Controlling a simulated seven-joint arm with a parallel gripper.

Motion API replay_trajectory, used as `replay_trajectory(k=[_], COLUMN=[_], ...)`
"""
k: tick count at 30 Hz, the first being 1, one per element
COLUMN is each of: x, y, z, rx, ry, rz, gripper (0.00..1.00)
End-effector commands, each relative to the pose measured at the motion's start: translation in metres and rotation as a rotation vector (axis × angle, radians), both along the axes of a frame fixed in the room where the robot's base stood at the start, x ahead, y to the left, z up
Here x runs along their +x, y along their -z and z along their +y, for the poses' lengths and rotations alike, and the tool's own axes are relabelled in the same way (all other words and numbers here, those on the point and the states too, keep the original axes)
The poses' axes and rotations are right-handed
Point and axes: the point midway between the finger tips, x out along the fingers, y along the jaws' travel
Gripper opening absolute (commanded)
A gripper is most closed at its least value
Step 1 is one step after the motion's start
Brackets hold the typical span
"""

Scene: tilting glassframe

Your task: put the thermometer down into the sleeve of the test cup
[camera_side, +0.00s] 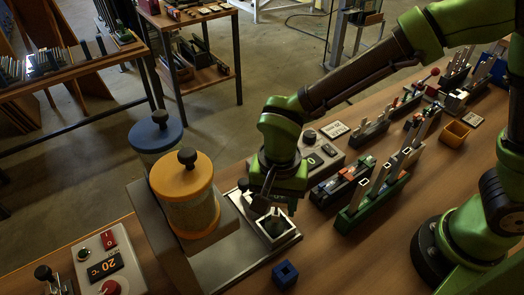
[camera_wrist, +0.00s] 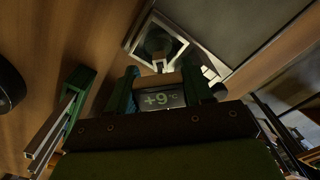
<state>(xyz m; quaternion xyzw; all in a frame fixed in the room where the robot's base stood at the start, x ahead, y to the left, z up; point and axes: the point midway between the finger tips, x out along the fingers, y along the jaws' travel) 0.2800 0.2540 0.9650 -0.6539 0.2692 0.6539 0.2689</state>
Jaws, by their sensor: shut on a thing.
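The thermometer (camera_wrist: 163,99) shows a "+9°C" display in the wrist view. My gripper (camera_wrist: 160,88) is shut on it, with one green finger on each side. The test cup (camera_side: 291,235) is a square, white-rimmed cup on the metal plate in the side view. It also shows in the wrist view (camera_wrist: 136,46), with a dark inside and a small pale square piece, perhaps the sleeve (camera_wrist: 158,66), at its near rim. In the side view my gripper (camera_side: 271,203) points down just above the cup. The thermometer's lower end is hidden, so I cannot tell whether it is inside the sleeve.
Left of the cup stand an orange-lidded jar (camera_side: 183,179) and a blue-lidded jar (camera_side: 155,133). A green rack (camera_side: 372,207) with upright tools stands to the right. A blue block (camera_side: 285,274) lies in front. The wood between block and rack is clear.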

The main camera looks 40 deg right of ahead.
Motion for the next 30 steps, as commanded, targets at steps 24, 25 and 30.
replay_trajectory(k=[24, 25, 30], x=[0.001, 0.001, 0.001], y=[-0.042, -0.049, -0.092], z=[0.001, 0.001, 0.001], rx=[0.004, 0.005, 0.006], ry=[0.0, 0.0, 0.001], rz=[-0.006, -0.006, -0.006], gripper=[0.8, 0.8, 0.8])
